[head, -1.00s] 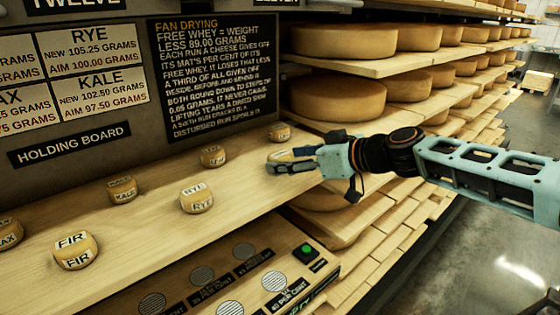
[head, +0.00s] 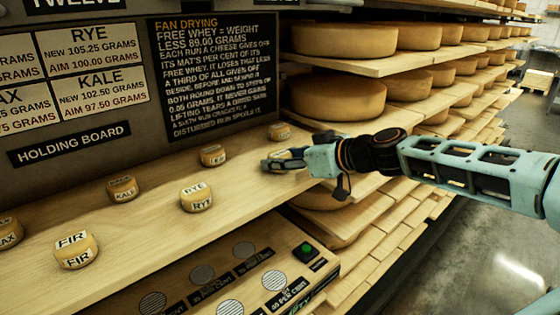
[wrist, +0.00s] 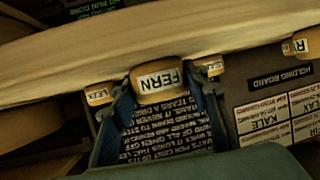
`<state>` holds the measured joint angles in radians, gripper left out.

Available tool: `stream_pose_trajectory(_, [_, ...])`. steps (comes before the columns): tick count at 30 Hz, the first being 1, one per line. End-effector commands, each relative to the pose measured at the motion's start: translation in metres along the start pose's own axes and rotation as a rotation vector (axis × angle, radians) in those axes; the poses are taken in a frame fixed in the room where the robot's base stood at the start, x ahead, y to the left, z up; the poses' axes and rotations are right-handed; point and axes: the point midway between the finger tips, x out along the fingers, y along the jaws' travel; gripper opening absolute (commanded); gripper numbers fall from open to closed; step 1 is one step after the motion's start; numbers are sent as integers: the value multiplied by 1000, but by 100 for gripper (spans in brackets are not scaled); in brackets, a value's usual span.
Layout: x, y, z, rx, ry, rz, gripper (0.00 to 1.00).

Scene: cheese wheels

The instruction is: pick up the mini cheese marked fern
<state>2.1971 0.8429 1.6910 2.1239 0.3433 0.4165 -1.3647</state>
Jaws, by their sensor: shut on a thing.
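The fern cheese (wrist: 160,82) is a small yellow block with rounded sides and a white label reading FERN. It sits between the two fingers of my gripper (wrist: 162,92) in the wrist view, and the fingers are shut on it. In the head view my gripper (head: 276,164) is at the right end of the holding board (head: 130,235). Only a bit of the fern cheese (head: 281,153) shows there behind the fingers. I cannot tell whether it touches the board.
Another mini cheese (head: 279,132) stands just behind my gripper. A panel with round mats (head: 274,280) lies in front. Shelves of large wheels (head: 335,97) rise behind.

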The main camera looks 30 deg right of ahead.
Motion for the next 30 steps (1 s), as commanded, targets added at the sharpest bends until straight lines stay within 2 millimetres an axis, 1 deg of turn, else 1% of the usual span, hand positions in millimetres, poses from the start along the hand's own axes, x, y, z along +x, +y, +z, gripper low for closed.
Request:
stream_pose_trajectory(6, [0,0,-1,0,0,0,16])
stream_pose_trajectory(10, [-2,1,-5,0,1,2,16])
stream_pose_trajectory(14, [-7,1,-16,-2,1,3,16])
stream_pose_trajectory(17, [-14,1,-31,-3,1,5,16])
stream_pose_trajectory(20, [-28,-6,-39,0,1,6,16])
stream_pose_trajectory(28, [-73,-31,-70,0,2,7,16])
stream_pose_trajectory(30, [-83,-40,-70,1,3,4,16])
